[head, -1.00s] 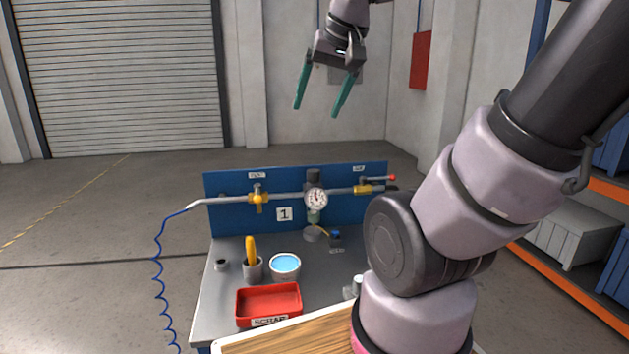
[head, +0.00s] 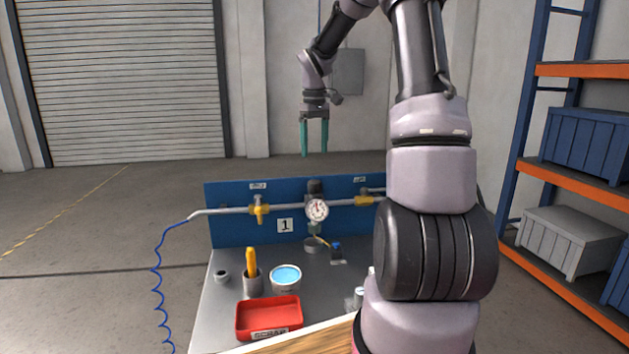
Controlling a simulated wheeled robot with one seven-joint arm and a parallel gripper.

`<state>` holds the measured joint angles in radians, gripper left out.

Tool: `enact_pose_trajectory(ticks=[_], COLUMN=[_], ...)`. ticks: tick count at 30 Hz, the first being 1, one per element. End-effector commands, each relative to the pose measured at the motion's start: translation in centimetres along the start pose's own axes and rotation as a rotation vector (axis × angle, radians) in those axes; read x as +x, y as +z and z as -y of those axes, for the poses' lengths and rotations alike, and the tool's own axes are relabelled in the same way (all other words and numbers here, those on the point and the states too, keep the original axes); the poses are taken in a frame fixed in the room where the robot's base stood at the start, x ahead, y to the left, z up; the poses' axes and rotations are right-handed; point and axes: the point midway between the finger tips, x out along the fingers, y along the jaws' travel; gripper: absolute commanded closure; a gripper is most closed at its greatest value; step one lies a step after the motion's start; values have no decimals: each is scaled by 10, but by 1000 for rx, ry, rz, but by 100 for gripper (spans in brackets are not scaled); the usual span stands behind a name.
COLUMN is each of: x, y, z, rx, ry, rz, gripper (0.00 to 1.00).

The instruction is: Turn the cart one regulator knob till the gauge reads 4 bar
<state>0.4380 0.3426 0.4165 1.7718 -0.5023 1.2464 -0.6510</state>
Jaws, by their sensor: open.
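The cart (head: 222,315) carries a blue back panel (head: 230,232) with a white "1" label. A grey pipe crosses the panel. On it sits the regulator with a round white gauge (head: 317,210); the needle is too small to read. The dark regulator knob (head: 315,187) is on top of it, just above the gauge. My gripper (head: 314,153) points straight down above the knob, apart from it. Its green fingers are open with nothing between them.
Yellow-handled valves (head: 260,211) sit on the pipe left and right of the regulator. A red scrap tray (head: 269,318), a blue-topped tin (head: 286,278) and a cup with a yellow handle (head: 252,275) stand on the cart. My arm hides the panel's right end.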

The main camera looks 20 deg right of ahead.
Motion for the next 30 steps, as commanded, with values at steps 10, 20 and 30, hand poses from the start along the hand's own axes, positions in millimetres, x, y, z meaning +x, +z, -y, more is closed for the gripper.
enact_pose_trajectory(ticks=[10, 20, 30], x=[58, 101, 105], y=[1, 1, 0], z=[1, 1, 1], rx=[0, 1, 1], ry=[-4, -2, 0], rz=[4, 1, 0], gripper=[19, 19, 19])
